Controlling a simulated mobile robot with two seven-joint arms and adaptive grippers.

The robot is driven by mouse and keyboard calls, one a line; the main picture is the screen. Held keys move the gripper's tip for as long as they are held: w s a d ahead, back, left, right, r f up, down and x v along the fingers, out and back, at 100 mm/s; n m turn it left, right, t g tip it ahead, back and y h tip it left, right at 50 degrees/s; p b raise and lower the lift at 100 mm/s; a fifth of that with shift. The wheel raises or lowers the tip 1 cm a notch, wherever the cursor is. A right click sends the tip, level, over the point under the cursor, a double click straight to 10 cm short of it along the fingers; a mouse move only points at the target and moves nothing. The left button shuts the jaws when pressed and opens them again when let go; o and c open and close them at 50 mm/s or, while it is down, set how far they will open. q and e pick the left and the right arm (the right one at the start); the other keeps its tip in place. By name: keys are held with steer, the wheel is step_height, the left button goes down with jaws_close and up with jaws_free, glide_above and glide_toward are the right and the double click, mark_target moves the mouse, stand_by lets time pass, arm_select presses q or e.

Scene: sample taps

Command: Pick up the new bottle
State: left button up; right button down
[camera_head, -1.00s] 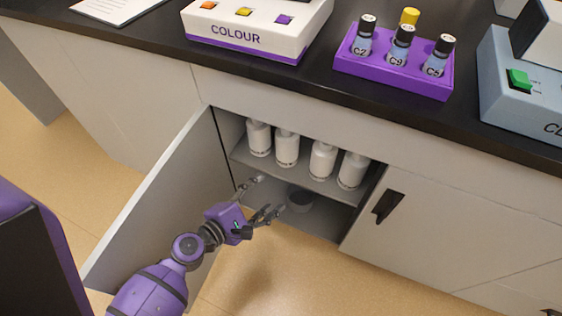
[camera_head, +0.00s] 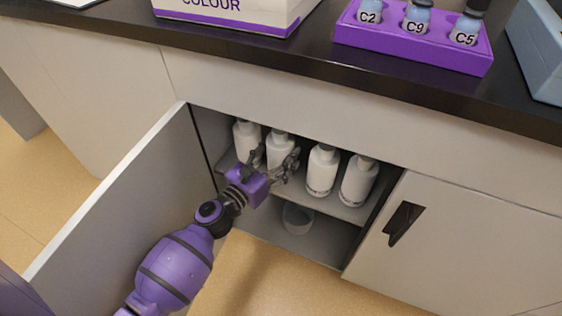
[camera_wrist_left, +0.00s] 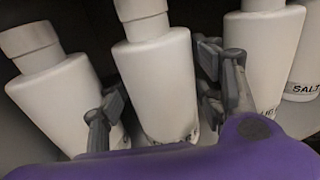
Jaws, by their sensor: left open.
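Several white bottles stand in a row on the shelf of the open cupboard. The second from the left (camera_head: 279,146) is directly in front of my left gripper (camera_head: 273,161). In the left wrist view this bottle (camera_wrist_left: 160,75) stands upright between the open fingers, which do not visibly grip it. The leftmost bottle (camera_head: 246,137) is beside the left finger. The third bottle (camera_head: 322,170) and the rightmost bottle (camera_head: 358,182) are to the right. One right-hand bottle in the wrist view reads "SALT" (camera_wrist_left: 304,75). Other labels are hidden or unreadable, so I cannot tell which bottle is new. My right gripper is out of view.
The open cupboard door (camera_head: 125,205) is on the left, close to my arm. A grey container (camera_head: 297,219) sits below the shelf (camera_head: 290,190). A closed door with a black handle (camera_head: 403,222) is on the right. A purple rack (camera_head: 415,45) with vials stands on the black counter.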

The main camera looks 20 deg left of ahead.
arm_select(q)
steer(key=shift+w+d, duration=0.15)
steer(key=shift+w, duration=0.35)
steer(key=c, duration=1.1)
steer(key=shift+r, duration=0.1)
steer(key=shift+c, duration=0.3)
steer(key=shift+r, duration=0.15)
